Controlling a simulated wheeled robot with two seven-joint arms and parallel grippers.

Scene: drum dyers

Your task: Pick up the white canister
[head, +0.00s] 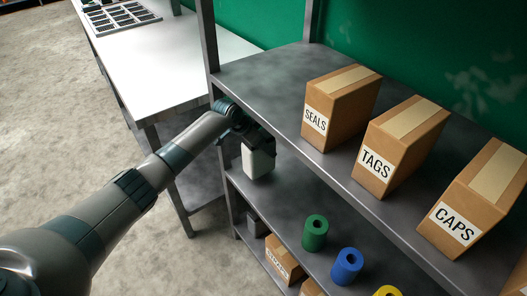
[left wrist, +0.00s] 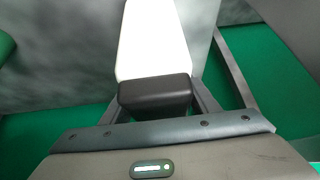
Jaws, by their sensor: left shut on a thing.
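The white canister (head: 258,162) is upright at the left end of the middle shelf (head: 283,206) in the head view. My left gripper (head: 252,139) is around its top and shut on it. Whether the canister's base touches the shelf cannot be told. In the left wrist view the canister (left wrist: 152,40) fills the upper middle as a bright white body, with a dark block (left wrist: 155,95) at its near end between the fingers. The fingertips are mostly hidden. My right gripper is not in view.
The upper shelf board (head: 265,78) lies just above my gripper and carries boxes marked SEALS (head: 340,105), TAGS (head: 400,145) and CAPS (head: 475,200). A green spool (head: 314,233), a blue spool (head: 347,266) and a yellow spool (head: 387,291) stand right of the canister. A white table (head: 165,65) is at left.

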